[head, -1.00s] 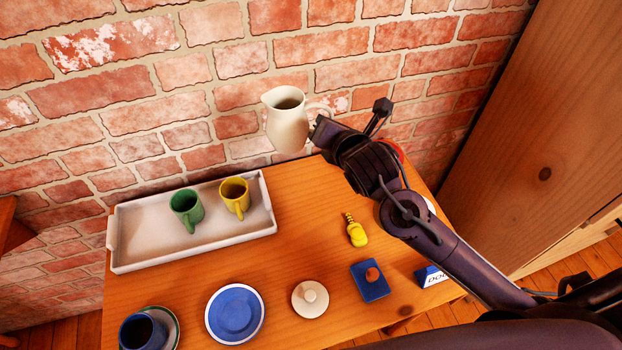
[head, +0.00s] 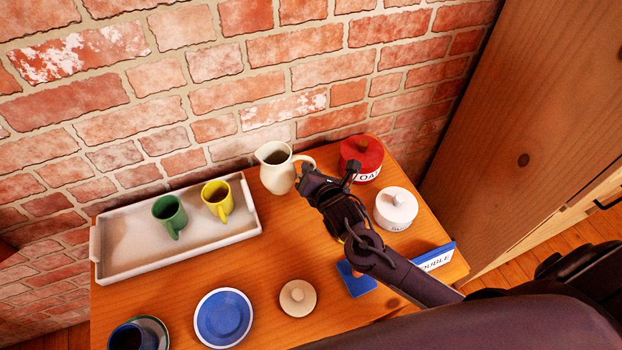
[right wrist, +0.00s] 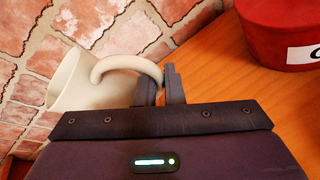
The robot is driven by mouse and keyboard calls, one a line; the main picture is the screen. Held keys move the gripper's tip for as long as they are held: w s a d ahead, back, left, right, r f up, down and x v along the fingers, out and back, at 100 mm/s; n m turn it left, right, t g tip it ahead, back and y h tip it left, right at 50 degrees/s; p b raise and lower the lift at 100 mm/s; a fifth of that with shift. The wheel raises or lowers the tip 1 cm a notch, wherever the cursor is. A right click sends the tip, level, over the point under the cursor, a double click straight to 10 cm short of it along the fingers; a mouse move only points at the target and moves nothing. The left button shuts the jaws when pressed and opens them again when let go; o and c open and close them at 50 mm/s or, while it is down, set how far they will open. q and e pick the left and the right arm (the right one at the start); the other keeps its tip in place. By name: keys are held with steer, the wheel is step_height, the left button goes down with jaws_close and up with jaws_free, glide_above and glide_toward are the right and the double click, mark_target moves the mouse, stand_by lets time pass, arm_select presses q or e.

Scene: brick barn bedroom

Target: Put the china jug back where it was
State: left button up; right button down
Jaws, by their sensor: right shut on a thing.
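The cream china jug (head: 275,170) is upright at the back of the wooden table, close to the brick wall and just right of the white tray. My right gripper (head: 304,174) is shut on its handle, from the jug's right side. In the right wrist view the jug (right wrist: 75,88) is at the left, its handle between the two fingers (right wrist: 160,92). The jug's base is at or very near the table top; I cannot tell if it touches. My left gripper is not in view.
The white tray (head: 120,262) holds a green mug (head: 168,212) and a yellow mug (head: 218,200). A red canister (head: 366,153) and a white canister (head: 396,209) stand right of my gripper. A blue plate (head: 223,317), round lid (head: 298,297) and blue sign (head: 436,257) lie nearer.

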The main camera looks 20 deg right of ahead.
steer(key=shift+f, duration=1.85)
steer(key=c, duration=1.5)
jaws_free()
steer(key=shift+f, duration=0.15)
steer(key=shift+c, duration=0.2)
steer(key=v, duration=1.2)
